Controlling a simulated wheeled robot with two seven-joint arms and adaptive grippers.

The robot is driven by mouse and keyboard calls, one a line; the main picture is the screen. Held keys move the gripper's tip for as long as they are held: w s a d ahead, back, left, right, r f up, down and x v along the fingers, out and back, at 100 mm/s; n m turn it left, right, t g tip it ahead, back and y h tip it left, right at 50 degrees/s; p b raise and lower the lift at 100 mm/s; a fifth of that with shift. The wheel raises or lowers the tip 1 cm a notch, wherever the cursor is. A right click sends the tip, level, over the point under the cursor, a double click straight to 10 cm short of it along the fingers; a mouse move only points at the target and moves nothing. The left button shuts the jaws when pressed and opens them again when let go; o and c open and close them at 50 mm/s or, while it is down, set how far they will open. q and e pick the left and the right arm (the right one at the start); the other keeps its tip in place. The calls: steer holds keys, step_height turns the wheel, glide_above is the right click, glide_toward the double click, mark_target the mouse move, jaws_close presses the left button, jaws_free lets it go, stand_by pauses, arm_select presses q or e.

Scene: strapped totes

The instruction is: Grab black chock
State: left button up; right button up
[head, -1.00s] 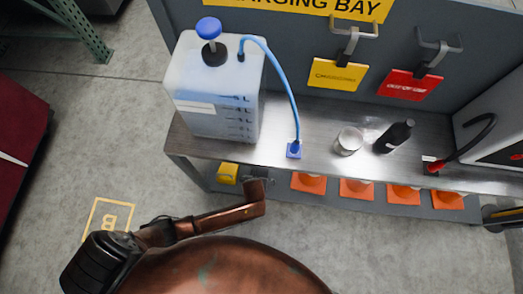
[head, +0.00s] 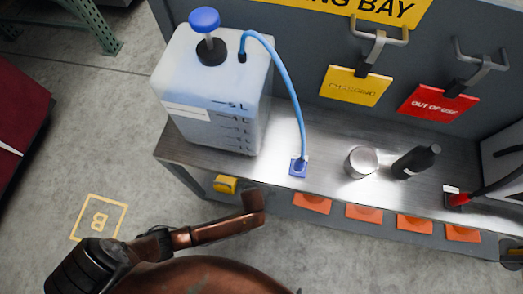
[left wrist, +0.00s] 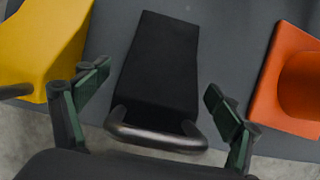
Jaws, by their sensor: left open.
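The black chock (left wrist: 160,68) lies on the grey lower shelf in the left wrist view. A curved metal handle (left wrist: 158,139) is at its near end. My left gripper (left wrist: 155,92) is open, its green-padded fingers apart on either side of the chock in the picture; I cannot tell how far above it they are. Nothing is held. In the head view my left arm reaches to the bench's front edge, and the chock cannot be made out there. My right gripper is not in view.
A yellow chock (left wrist: 38,40) lies left of the black one, and an orange cone (left wrist: 295,85) stands to its right. The bench top (head: 325,185) overhangs the shelf and carries a large jug (head: 213,95), a cup (head: 361,162) and a black bottle (head: 415,161).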

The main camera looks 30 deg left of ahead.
arm_select(q)
steer(key=shift+w+f, duration=0.1)
steer(key=shift+f, duration=0.05)
steer(key=shift+c, duration=0.4)
steer(key=c, duration=2.1)
steer(key=shift+w, duration=0.1)
